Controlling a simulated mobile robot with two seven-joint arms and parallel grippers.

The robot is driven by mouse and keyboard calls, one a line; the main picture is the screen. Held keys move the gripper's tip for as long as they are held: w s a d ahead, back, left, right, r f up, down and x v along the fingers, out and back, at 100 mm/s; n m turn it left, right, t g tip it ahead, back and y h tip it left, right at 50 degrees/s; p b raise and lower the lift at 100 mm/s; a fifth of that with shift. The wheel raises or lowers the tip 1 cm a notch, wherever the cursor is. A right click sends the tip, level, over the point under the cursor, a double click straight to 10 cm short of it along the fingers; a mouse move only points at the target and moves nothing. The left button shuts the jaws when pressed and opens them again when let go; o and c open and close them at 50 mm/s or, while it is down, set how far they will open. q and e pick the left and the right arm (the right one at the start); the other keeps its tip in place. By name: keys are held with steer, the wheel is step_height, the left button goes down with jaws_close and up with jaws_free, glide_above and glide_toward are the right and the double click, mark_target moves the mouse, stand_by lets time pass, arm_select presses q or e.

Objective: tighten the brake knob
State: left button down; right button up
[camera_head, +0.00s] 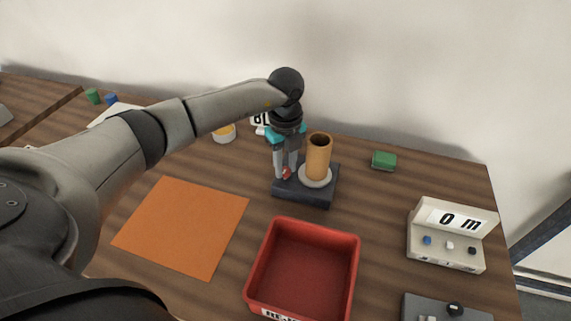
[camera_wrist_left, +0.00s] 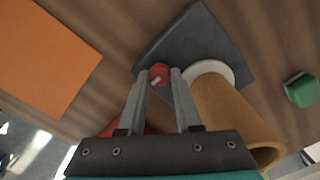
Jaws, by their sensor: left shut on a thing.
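The brake knob (camera_wrist_left: 159,74) is a small red knob with a pale mark, on the dark base (camera_wrist_left: 205,35) next to a cardboard roll. It also shows as a red spot in the head view (camera_head: 287,173). My left gripper (camera_head: 284,175) points down at it from above. In the left wrist view the gripper's fingertips (camera_wrist_left: 158,76) are on either side of the knob, shut on it. The brown roll (camera_head: 318,157) stands upright on a white disc (camera_head: 316,181) on the base, close beside the gripper. My right gripper is not in view.
An orange sheet (camera_head: 183,226) lies left of the base. A red tray (camera_head: 303,268) stands in front. A meter box (camera_head: 450,238) reading "0 m" is at right, with a green block (camera_head: 384,160) behind. Wood between base and meter box is clear.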

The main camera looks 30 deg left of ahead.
mark_target(285, 170)
arm_select(q)
steer(key=m, duration=0.8)
steer(key=shift+m, duration=0.3)
steer(key=m, duration=0.4)
steer(key=shift+a+m+b, duration=0.1)
steer(key=shift+m+b, duration=0.2)
steer(key=shift+b, duration=0.1)
steer(key=shift+m+b, duration=0.3)
steer(key=shift+m, duration=1.6)
steer(key=shift+r, duration=0.1)
steer(key=c, duration=0.6)
jaws_free()
step_height(285, 170, up, 15)
steer(key=p, duration=0.1)
